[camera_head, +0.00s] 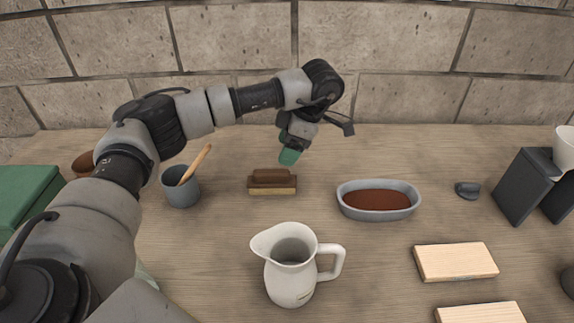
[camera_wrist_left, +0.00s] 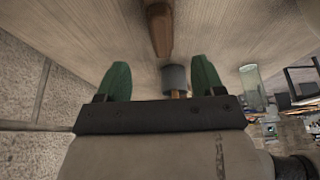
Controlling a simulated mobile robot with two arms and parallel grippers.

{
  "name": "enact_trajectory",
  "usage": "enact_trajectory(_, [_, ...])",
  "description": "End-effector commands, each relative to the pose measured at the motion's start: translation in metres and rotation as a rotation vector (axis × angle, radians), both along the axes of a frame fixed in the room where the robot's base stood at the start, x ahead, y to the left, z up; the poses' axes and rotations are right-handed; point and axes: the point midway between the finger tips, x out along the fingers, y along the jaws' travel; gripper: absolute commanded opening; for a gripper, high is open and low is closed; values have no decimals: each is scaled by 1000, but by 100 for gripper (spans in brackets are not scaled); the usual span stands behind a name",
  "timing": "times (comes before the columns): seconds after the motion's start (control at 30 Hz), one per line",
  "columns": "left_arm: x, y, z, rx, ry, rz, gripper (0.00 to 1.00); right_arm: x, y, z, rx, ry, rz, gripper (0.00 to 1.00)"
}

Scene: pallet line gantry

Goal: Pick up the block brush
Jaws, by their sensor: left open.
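The block brush (camera_head: 272,182) is a small brown block with a raised grip and a lighter lower band. It lies on the wooden table, left of the middle in the head view. In the left wrist view the brush (camera_wrist_left: 159,28) shows at the top, beyond the fingers. My left gripper (camera_head: 289,156) hangs above the table, a little behind and to the right of the brush, apart from it. In the left wrist view its two green fingers (camera_wrist_left: 158,82) are spread wide with nothing between them touching. My right gripper is in neither view.
A grey cup (camera_head: 181,190) with a wooden-handled tool stands left of the brush. A grey oval dish (camera_head: 345,205) of brown material is to the right. A white jug (camera_head: 290,277) stands in front. Pale wooden blocks (camera_head: 455,262) lie at right. A stone wall (camera_head: 400,40) rises behind.

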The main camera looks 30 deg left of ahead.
Motion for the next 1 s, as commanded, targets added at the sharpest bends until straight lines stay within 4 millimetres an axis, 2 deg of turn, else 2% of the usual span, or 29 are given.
enact_trajectory(0.03, [-2, 2, -8, 0, 5, 1, 68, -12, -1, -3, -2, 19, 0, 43])
enact_trajectory(0.1, [-4, 5, -18, -1, 7, 1, 68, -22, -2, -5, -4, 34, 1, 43])
enact_trajectory(0.23, [-9, 13, -37, 0, 6, 2, 68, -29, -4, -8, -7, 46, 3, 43])
enact_trajectory(0.53, [-15, 23, -58, 1, 4, 2, 68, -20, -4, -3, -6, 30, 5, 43])
enact_trajectory(0.8, [-24, 37, -92, 1, 4, 2, 68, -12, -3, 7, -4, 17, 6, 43])
enact_trajectory(1.0, [-24, 38, -97, 1, 1, 1, 68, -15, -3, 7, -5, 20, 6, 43])
